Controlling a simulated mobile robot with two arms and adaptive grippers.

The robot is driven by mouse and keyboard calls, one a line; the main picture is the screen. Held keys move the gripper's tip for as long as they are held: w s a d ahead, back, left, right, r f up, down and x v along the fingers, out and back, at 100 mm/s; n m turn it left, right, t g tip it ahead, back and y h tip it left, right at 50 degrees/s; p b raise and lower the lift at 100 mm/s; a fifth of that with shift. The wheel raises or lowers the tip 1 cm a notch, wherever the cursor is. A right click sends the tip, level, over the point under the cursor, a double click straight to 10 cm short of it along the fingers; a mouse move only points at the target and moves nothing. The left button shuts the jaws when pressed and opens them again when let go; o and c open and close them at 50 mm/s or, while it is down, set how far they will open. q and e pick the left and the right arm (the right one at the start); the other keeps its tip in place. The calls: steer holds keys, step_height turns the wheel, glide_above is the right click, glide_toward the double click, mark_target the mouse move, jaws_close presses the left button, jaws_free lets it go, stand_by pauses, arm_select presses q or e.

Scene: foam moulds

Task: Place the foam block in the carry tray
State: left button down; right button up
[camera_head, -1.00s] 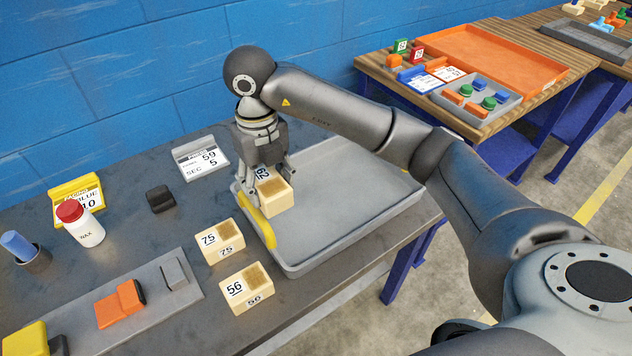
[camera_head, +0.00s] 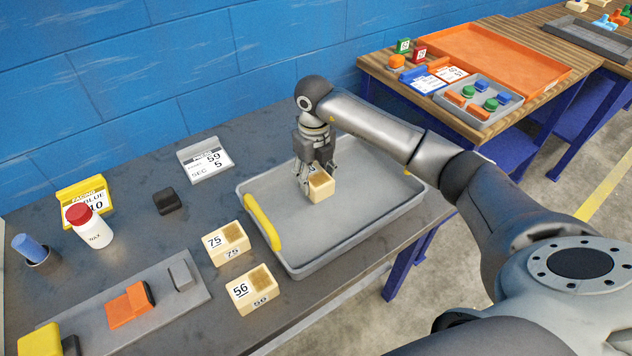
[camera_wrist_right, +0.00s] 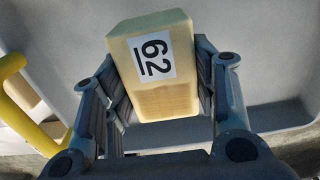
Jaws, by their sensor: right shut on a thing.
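A cream foam block (camera_head: 321,187) is held by my right gripper (camera_head: 318,178) over the middle of the grey carry tray (camera_head: 290,262). In the right wrist view the foam block (camera_wrist_right: 153,65) shows the number 62 and sits between the two fingers (camera_wrist_right: 160,95), which are shut on it. The tray has a yellow handle (camera_head: 263,222) on its left side. I cannot tell whether the block touches the tray floor. Two more cream blocks, marked 75 (camera_head: 227,243) and 56 (camera_head: 252,289), stand on the table left of the tray. My left gripper is not in view.
A white wax bottle (camera_head: 90,227), a blue peg in a cup (camera_head: 30,249), a black block (camera_head: 167,201) and a sign card (camera_head: 205,158) stand on the left. A grey plate (camera_head: 195,294) holds an orange piece. The rest of the tray is clear.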

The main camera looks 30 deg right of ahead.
mark_target(316, 183)
steer(key=f, duration=0.1)
steer(key=f+p, duration=0.1)
steer(key=f, duration=0.1)
steer(key=shift+w+d+f, duration=0.1)
steer(key=shift+d+f, duration=0.1)
steer(key=shift+d, duration=0.05)
steer(key=shift+f, duration=0.4)
steer(key=o, duration=0.8)
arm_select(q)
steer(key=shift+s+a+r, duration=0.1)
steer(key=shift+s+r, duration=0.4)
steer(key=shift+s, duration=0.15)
arm_select(e)
steer(key=shift+r, duration=0.1)
